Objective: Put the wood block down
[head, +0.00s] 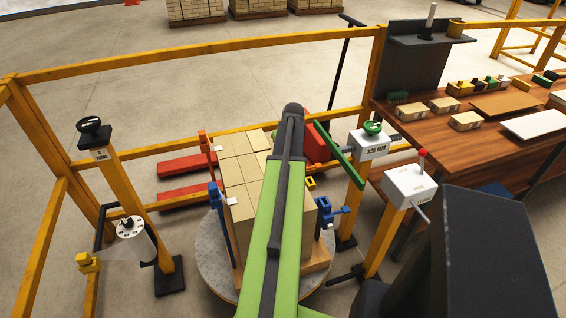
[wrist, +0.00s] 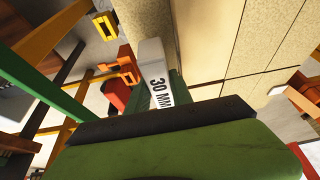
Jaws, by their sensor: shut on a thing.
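The wood block (wrist: 154,62) shows in the wrist view as a pale grey-white piece marked "30 MM". My gripper (wrist: 160,90) is shut on it, with dark green fingers at its two sides. The block's far end lies close to the tan brick stack (wrist: 212,40); I cannot tell whether they touch. In the head view the brick stack (head: 239,167) stands on a round grey plate (head: 217,268). My green arm reaches over the stack's right part, and it hides the gripper and the block there.
Yellow rails (head: 190,48) fence the far side. A post with a black knob (head: 95,128) stands at left. White boxes on posts (head: 368,143) stand right of the stack. A wooden bench (head: 440,130) with several small blocks is at right. Blue clamps (head: 219,208) flank the stack.

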